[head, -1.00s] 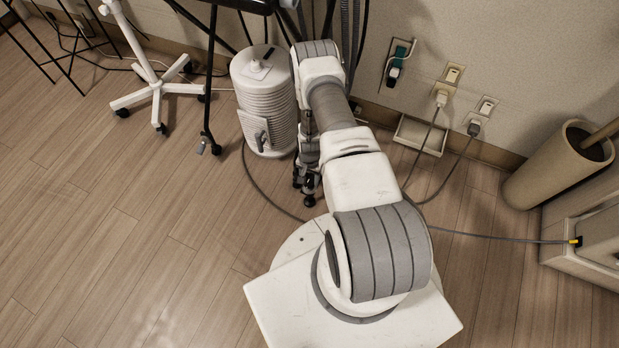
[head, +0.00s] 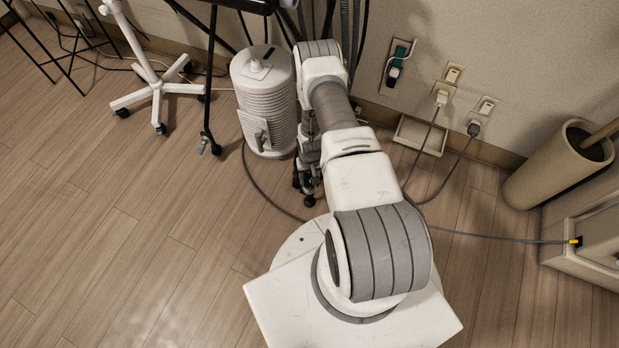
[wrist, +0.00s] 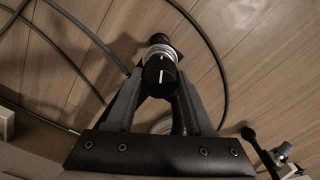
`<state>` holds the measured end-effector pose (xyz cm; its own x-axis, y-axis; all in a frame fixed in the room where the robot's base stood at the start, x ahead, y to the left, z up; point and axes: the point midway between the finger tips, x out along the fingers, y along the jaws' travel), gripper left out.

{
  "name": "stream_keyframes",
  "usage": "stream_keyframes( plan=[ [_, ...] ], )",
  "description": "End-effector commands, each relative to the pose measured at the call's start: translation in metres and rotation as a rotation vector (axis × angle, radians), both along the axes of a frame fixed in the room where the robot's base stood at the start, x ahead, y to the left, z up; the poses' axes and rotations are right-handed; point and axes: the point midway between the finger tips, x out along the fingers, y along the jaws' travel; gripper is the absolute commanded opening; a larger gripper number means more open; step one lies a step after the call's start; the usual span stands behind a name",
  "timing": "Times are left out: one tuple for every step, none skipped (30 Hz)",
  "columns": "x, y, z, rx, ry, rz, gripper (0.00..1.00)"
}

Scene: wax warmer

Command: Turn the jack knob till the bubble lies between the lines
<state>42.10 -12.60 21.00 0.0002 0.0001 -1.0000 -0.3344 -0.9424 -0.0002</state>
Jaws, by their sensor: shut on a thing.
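The jack knob (wrist: 160,72) is a black round knob with a white line on its face, in the upper middle of the wrist view. A ribbed silver collar (wrist: 158,52) and a dark part show just beyond it. My gripper (wrist: 160,80) is shut on the knob, with one dark finger on each side. The white line stands nearly upright in the wrist view, with a slight tilt. In the head view my arm hides the knob and most of my gripper. I cannot see the bubble or its lines in either view.
A white ribbed canister (head: 264,100) stands left of my forearm. A white stand on castors (head: 158,90) and dark table legs are farther left. Cables (wrist: 210,50) lie on the floor around the knob. The floor at left is clear.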

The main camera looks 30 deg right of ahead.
Motion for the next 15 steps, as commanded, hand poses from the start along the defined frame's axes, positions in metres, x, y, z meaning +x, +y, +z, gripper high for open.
stream_keyframes(
  plan=[
    [-0.0001, -0.0001, 0.0002, 0.0, 0.0, 0.002, 0.0],
    [-0.0001, -0.0001, 0.0002, 0.0, 0.0, 0.003, 0.0],
    [-0.0002, -0.0002, 0.0002, 0.0, 0.0, 0.003, 0.0],
    [-0.0002, -0.0002, 0.0002, 0.0, 0.0, 0.003, 0.0],
    [-0.0001, -0.0001, 0.0002, 0.0, 0.0, 0.003, 0.0],
    [-0.0001, -0.0001, 0.0002, 0.0, 0.0, 0.003, 0.0],
    [-0.0002, -0.0002, 0.0002, 0.0, 0.001, 0.003, 0.0],
    [-0.0001, -0.0001, 0.0002, 0.0, 0.001, 0.003, 0.0],
    [-0.0001, -0.0001, 0.0002, 0.0, 0.001, 0.002, 0.0],
    [-0.0001, -0.0001, 0.0002, 0.0, 0.001, 0.002, 0.0],
    [-0.0001, -0.0001, 0.0002, 0.0, 0.001, 0.002, 0.55],
    [-0.0001, -0.0001, 0.0002, 0.0, 0.0, 0.002, 0.62],
    [-0.0001, -0.0001, 0.0002, 0.0, 0.0, 0.002, 0.67],
    [-0.0001, -0.0001, 0.0002, 0.0, 0.0, 0.002, 0.73],
    [-0.0001, -0.0001, 0.0002, 0.0, 0.0, 0.002, 0.8]
  ],
)
